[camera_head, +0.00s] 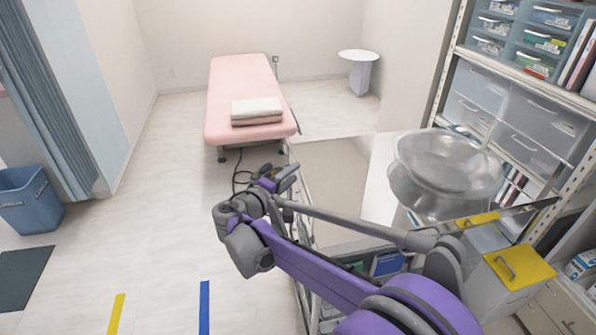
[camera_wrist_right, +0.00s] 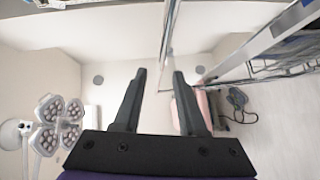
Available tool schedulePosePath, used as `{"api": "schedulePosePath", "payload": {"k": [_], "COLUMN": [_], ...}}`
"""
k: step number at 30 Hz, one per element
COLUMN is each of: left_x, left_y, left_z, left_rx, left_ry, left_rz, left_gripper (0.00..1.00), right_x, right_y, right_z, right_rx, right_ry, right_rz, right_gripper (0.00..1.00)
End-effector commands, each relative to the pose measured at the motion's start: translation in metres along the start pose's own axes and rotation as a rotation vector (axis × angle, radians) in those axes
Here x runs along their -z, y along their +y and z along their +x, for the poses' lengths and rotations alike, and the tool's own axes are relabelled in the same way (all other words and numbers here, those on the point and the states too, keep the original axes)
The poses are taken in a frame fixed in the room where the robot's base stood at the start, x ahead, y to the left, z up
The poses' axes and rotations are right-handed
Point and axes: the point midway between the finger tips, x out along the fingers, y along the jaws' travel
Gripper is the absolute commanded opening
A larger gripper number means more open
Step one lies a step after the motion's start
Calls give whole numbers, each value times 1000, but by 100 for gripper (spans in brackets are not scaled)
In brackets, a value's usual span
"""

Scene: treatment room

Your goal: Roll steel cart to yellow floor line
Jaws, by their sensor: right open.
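The steel cart (camera_head: 345,165) stands at centre right in the head view, with a shiny flat top and shelves below. A clear bowl stack (camera_head: 447,170) sits on its top at the right. My right gripper (camera_head: 278,176) is at the cart's left edge; the purple arm covers part of the cart. In the right wrist view the gripper (camera_wrist_right: 158,92) has its two dark fingers apart with nothing held between them. A thin metal bar (camera_wrist_right: 168,40) shows beyond the fingertips. The yellow floor line (camera_head: 116,314) lies at lower left, apart from the cart. My left gripper is not in view.
A blue floor line (camera_head: 204,308) lies between the yellow line and the cart. A blue bin (camera_head: 28,203) and dark mat (camera_head: 22,277) are at left. A pink treatment bed (camera_head: 245,85) stands behind; a storage rack (camera_head: 520,90) stands right. Floor left of the cart is clear.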

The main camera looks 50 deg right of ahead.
Motion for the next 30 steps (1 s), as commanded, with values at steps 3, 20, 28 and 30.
{"api": "schedulePosePath", "payload": {"k": [3, 20, 28, 30], "left_x": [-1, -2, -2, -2], "left_y": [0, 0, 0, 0], "left_z": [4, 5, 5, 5], "left_rx": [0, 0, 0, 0], "left_ry": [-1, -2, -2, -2], "left_rz": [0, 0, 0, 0], "left_gripper": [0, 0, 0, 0], "right_x": [-1, 0, 0, 0], "right_y": [0, 0, 0, 0], "right_z": [20, 37, 37, 37], "right_rx": [-1, 1, 1, 1], "right_ry": [-3, 0, 0, 0], "right_rz": [0, 0, 0, 0], "right_gripper": [41, 30, 0, 0]}}
